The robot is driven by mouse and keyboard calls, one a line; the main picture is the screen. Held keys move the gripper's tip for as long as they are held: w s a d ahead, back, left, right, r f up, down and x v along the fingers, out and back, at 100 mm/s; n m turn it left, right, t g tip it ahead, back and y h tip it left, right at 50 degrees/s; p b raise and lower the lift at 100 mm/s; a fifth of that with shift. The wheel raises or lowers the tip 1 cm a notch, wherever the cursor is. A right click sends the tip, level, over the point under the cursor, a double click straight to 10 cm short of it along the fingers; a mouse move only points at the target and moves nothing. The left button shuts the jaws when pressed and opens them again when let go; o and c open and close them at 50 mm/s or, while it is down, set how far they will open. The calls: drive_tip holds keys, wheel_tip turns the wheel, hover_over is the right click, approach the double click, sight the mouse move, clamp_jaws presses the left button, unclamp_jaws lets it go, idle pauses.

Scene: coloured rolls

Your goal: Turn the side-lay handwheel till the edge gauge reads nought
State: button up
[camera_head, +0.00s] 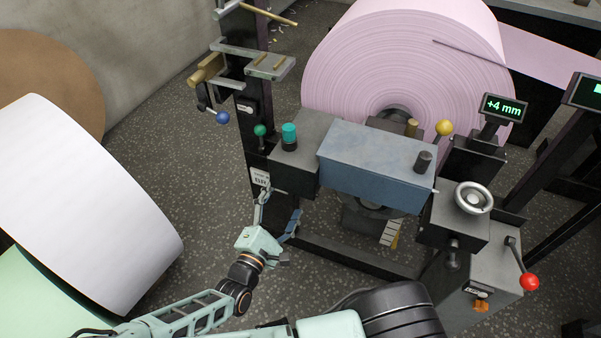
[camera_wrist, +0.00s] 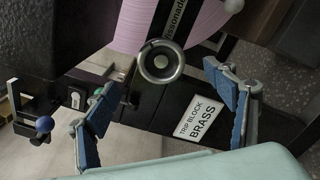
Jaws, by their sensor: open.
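The silver handwheel (camera_head: 474,197) sits on top of a grey box at the right of the machine in the head view. The gauge display (camera_head: 503,108) above it reads +4 mm in green. My gripper (camera_head: 279,211) is low at the middle, left of and well apart from the handwheel. It is open and empty, with blue finger pads. In the wrist view my gripper (camera_wrist: 163,95) has its fingers spread either side of a dark post. A round metal part (camera_wrist: 161,61) shows beyond them; I cannot tell what it is.
A blue-grey housing (camera_head: 376,165) stands between my gripper and the handwheel. A red-knobbed lever (camera_head: 529,281) is right of the wheel, a yellow knob (camera_head: 444,128) behind. A pink roll (camera_head: 400,55) stands behind, a white roll (camera_head: 85,200) left.

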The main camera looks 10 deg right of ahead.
drive_tip(key=b+x, duration=0.1)
drive_tip(key=x, duration=0.9)
drive_tip(key=shift+w+d+b, duration=0.1)
drive_tip(key=shift+b, duration=0.3)
drive_tip(key=shift+c, duration=0.2)
drive_tip(key=c, duration=1.1)
drive_tip(key=shift+c, duration=0.2)
drive_tip(key=shift+r+p, duration=0.1)
drive_tip(key=shift+p, duration=0.3)
